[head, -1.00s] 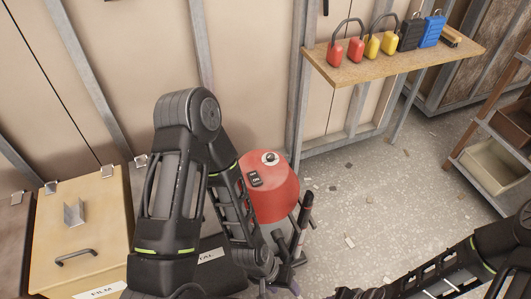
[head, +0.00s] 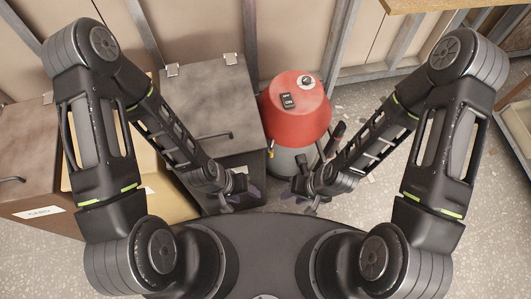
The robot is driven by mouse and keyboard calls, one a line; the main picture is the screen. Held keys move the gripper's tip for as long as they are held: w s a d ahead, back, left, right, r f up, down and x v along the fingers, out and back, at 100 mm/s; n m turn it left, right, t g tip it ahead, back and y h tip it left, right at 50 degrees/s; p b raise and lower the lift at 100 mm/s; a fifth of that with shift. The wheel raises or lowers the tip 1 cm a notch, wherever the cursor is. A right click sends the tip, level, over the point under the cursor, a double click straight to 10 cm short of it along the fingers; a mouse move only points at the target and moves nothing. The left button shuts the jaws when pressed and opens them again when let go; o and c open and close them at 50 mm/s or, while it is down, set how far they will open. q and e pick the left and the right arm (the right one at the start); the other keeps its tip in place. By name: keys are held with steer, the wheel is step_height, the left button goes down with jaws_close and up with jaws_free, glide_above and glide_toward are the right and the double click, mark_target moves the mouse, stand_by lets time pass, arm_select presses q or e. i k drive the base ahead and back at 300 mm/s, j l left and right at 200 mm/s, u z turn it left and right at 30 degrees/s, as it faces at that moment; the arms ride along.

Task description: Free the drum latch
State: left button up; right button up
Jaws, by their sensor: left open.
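The drum (head: 296,110) has a red domed lid over a grey body and stands on the floor at the centre of the head view. A black ON switch (head: 287,101) and a round knob sit on its lid. A small yellowish part (head: 270,152) shows at its lower left seam; I cannot tell whether it is the latch. My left gripper (head: 247,191) is open, low and to the left in front of the drum. My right gripper (head: 308,190) is low in front of the drum's right side; its jaws are too small and dark to read.
A grey lidded bin (head: 208,100) with a handle stands close left of the drum. A brown bin (head: 40,180) and a tan bin stand further left. Metal studs line the wall behind. A wooden shelf (head: 425,4) is at top right. Speckled floor is free right of the drum.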

mark_target(270, 150)
steer(key=l+u, duration=0.1)
steer(key=u, duration=0.8)
steer(key=k+l+u, duration=0.1)
steer(key=l+u, duration=0.2)
steer(key=k+l+u, duration=0.15)
steer(key=l+u, duration=0.2)
steer(key=k+l+u, duration=0.4)
steer(key=l+u, duration=0.25)
steer(key=k+l, duration=0.5)
steer(key=k+l+u, duration=0.15)
steer(key=k+l, duration=0.35)
steer(key=k, duration=0.15)
